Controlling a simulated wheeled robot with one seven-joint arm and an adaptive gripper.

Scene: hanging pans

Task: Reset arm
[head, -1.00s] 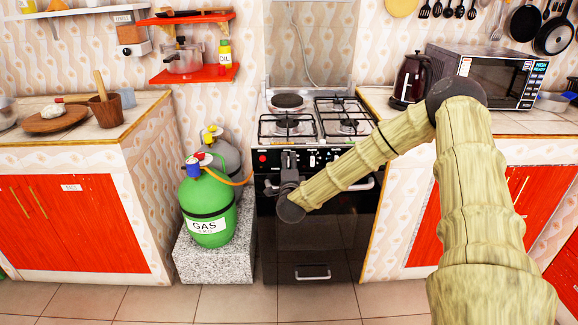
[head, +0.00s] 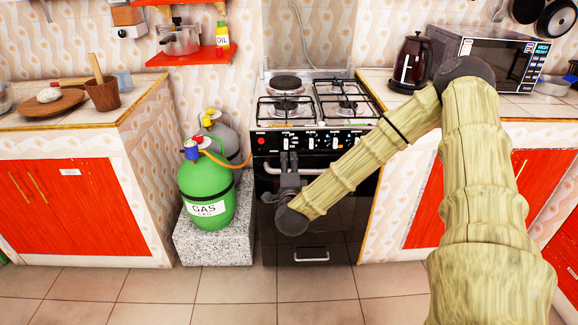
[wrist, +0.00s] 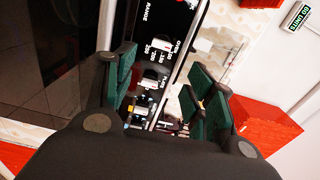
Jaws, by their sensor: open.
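My gripper (head: 289,160) is in front of the black oven (head: 318,222), just below its knob panel (head: 310,141). Its two dark fingers point up and are apart. In the wrist view my gripper (wrist: 160,88) shows open, with green pads facing each other and nothing held. The silver oven handle (head: 350,169) runs behind the fingers in the head view.
A green gas cylinder (head: 206,190) stands on a stone block (head: 226,245) left of the oven. A kettle (head: 411,63) and a microwave (head: 495,66) sit on the right counter. A wooden mortar (head: 103,95) is on the left counter. The floor in front is clear.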

